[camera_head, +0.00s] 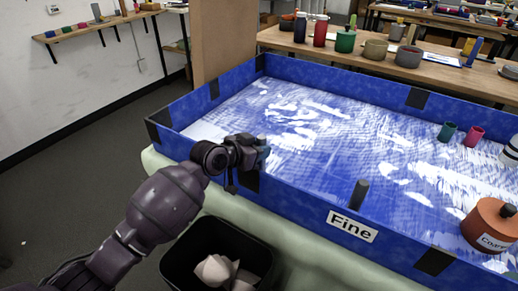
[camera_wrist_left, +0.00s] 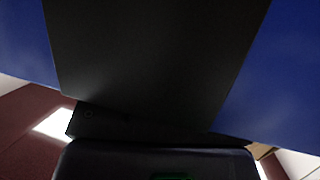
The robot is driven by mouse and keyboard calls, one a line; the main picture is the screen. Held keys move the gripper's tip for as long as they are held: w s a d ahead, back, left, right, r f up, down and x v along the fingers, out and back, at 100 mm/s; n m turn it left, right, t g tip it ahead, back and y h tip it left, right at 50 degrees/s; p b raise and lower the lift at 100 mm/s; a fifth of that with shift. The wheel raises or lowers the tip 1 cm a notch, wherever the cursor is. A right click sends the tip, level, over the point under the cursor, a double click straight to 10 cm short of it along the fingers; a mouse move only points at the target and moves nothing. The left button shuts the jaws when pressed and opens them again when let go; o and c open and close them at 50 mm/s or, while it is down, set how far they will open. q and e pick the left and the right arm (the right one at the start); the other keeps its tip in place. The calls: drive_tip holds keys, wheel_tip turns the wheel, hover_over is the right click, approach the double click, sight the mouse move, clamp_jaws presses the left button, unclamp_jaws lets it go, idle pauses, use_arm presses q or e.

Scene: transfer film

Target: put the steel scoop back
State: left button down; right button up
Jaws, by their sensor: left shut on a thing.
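No steel scoop can be made out in either view. My left gripper (camera_head: 262,154) is at the near wall of the large blue tray (camera_head: 300,196), toward its left corner, over a black patch on that wall. It is shut, seemingly on the wall's rim; the fingertips are hardly visible. In the left wrist view a broad dark panel (camera_wrist_left: 155,50) with blue on both sides fills the picture. My right gripper is not in view.
An orange lidded pot (camera_head: 484,226) and two small cups, teal (camera_head: 447,132) and pink (camera_head: 474,136), are in the tray. A black bin (camera_head: 178,262) with crumpled white stuff stands below. Bottles and pots line the table (camera_head: 278,40) behind.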

use_arm(q)
drive_tip(key=shift+f, duration=0.1)
drive_tip(key=c, duration=0.9)
unclamp_jaws()
drive_tip(key=shift+c, duration=0.2)
drive_tip(key=shift+o, duration=0.4)
drive_tip(key=p+v, duration=0.2)
drive_tip(key=v, duration=1)
drive_tip(key=shift+r, duration=0.25)
